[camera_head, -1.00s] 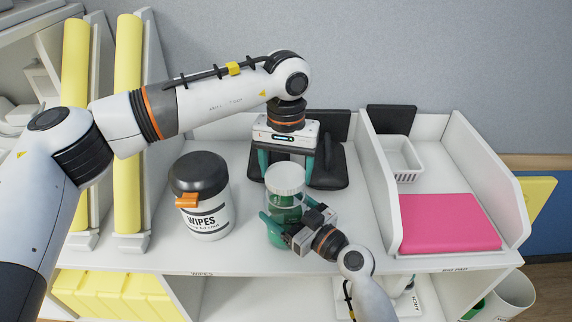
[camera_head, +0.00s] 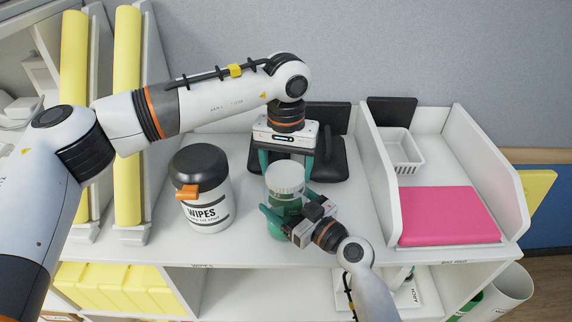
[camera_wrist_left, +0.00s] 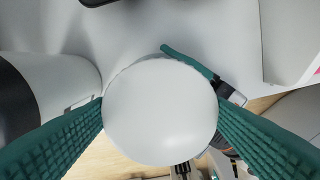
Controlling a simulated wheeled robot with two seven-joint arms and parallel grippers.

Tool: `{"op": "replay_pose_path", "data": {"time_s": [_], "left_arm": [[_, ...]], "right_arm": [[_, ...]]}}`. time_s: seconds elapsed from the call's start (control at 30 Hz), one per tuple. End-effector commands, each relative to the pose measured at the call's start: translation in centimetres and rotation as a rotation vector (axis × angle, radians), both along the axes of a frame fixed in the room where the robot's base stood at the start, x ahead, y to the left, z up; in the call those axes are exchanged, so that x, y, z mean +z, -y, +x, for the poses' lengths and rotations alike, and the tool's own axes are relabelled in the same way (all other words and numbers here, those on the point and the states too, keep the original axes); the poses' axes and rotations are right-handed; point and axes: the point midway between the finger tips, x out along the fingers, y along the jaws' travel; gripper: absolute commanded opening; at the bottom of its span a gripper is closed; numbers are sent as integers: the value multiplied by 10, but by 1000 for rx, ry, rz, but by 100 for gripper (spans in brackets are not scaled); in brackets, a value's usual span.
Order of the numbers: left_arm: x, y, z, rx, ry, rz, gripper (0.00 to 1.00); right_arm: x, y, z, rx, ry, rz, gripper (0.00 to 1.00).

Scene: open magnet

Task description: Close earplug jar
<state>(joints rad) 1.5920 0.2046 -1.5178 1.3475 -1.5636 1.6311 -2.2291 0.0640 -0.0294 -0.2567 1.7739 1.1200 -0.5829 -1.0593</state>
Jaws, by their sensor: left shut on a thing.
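The earplug jar (camera_head: 286,206) is clear with green contents and stands upright on the white shelf top. Its white ribbed lid (camera_head: 285,177) sits at the jar's mouth; whether it is fully seated cannot be told. My left gripper (camera_head: 285,166) points down over the lid, its teal fingers on either side, shut on it. In the left wrist view the round lid (camera_wrist_left: 160,110) fills the space between the fingers and hides the jar below. My right gripper (camera_head: 288,207) comes from the front right, its teal fingers closed around the jar's body.
A wipes canister (camera_head: 205,205) with a black lid stands left of the jar. A black stand (camera_head: 328,160) is behind it. To the right, a divided tray holds a pink pad (camera_head: 447,216) and a white basket (camera_head: 403,152). Yellow binders (camera_head: 128,120) stand at far left.

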Motion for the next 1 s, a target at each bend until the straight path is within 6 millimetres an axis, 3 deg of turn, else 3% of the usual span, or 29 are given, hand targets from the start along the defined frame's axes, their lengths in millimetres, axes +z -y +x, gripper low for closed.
{"op": "replay_pose_path", "data": {"time_s": [0.67,0.7,0.83,1.0], "left_arm": [[-12,0,0,0,-1,0,52],[-12,0,0,0,0,0,52],[-12,0,0,-65,0,0,52],[-12,1,-1,-331,0,0,52]], "right_arm": [[-2,0,0,1,-4,-1,43],[-2,0,0,1,-4,-1,20],[-2,0,0,1,-4,-1,20],[-2,0,0,1,-4,-1,20]]}}
